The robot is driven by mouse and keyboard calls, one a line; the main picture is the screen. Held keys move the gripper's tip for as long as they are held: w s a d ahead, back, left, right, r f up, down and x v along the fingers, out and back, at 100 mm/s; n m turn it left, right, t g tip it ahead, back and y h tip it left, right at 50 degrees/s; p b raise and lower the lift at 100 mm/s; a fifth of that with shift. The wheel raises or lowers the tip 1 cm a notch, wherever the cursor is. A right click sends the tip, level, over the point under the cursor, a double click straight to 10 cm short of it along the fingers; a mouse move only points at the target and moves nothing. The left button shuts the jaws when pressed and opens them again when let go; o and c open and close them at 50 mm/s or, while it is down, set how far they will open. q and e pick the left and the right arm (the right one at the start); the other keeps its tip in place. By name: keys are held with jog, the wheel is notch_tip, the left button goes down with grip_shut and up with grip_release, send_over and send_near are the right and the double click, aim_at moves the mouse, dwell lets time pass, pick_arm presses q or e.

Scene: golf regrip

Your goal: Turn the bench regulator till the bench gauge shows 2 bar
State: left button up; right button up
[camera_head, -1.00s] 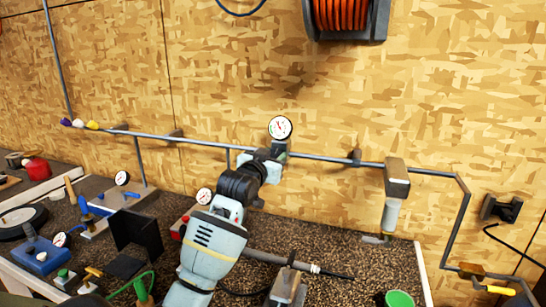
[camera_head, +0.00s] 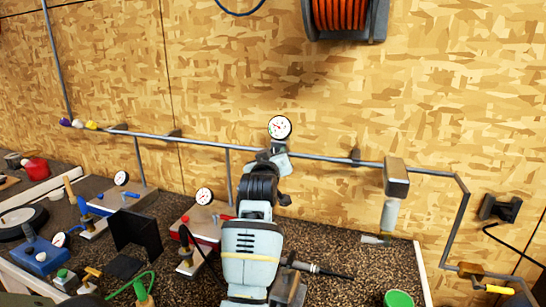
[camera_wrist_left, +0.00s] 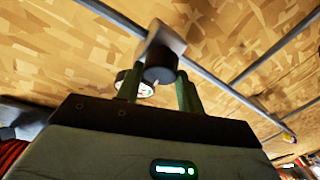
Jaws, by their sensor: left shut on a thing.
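The gauge (camera_head: 279,127), round and white-faced with a dark rim, stands over the grey pipe on the wall. Its needle is too small to read surely. The regulator is just below it, mostly hidden in the head view by my left gripper (camera_head: 274,156). In the left wrist view, the regulator's dark round knob (camera_wrist_left: 160,62) sits between the green fingers of my left gripper (camera_wrist_left: 158,88), which is shut on it. The gauge shows partly behind one finger there (camera_wrist_left: 135,84). My right gripper is not in view.
A grey pipe (camera_head: 330,158) runs along the wall, with a grey filter unit (camera_head: 396,178) on the right. The bench top holds a red-based gauge stand (camera_head: 204,213), a blue-handled stand (camera_head: 123,195), a black panel (camera_head: 136,230) and a green cup (camera_head: 398,299).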

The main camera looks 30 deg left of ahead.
pick_arm(q)
jog(key=shift+d+n+g+y, duration=0.1)
jog(key=shift+n+g+y, duration=0.45)
jog(key=shift+n, duration=1.45)
jog(key=o, duration=1)
